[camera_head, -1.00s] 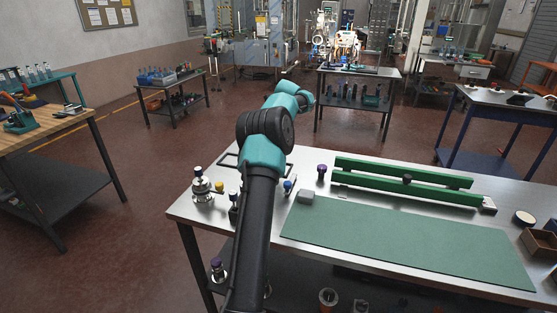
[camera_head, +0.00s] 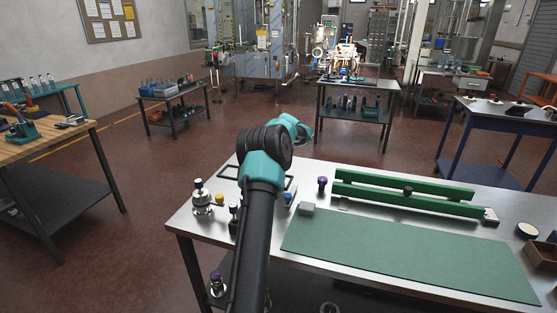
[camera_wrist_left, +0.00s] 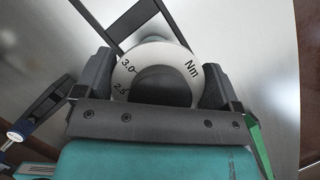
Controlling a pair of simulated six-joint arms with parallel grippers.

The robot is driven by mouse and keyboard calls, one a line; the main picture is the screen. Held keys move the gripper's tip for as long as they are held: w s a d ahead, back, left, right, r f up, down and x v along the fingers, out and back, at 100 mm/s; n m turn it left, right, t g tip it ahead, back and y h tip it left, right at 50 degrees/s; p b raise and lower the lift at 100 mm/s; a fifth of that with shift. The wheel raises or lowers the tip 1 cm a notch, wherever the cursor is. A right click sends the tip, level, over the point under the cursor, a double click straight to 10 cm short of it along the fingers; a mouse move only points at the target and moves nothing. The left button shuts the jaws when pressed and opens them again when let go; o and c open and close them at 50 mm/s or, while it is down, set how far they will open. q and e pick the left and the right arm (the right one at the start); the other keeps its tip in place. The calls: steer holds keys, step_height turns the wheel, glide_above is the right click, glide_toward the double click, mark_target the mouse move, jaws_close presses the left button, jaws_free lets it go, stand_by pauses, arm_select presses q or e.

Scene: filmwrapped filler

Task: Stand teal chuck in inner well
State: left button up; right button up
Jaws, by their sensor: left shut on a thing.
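My left gripper (camera_wrist_left: 154,80) is shut on a round piece with a white ring (camera_wrist_left: 182,60) marked "Nm", "3.0" and "2.5" and a dark middle. Its two dark fingers sit on either side of this piece in the left wrist view. I cannot make out an inner well. A black open frame lies on the table (camera_head: 420,172) behind my arm; its bars (camera_wrist_left: 118,25) show in the wrist view. My right gripper is in neither view.
A silver fixture (camera_head: 202,202) and a yellow-topped piece (camera_head: 219,201) stand left of my arm. A purple-topped piece (camera_head: 322,186), a grey block (camera_head: 307,209), green rails (camera_head: 405,193) and a bare green mat (camera_head: 405,250) are to the right.

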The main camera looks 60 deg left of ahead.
arm_select(q)
steer(key=shift+f, duration=0.55)
steer(key=shift+f, duration=0.1)
steer(key=o, duration=1.3)
steer(key=shift+f, duration=0.1)
steer(key=v, duration=1.2)
steer(key=shift+w, duration=0.1)
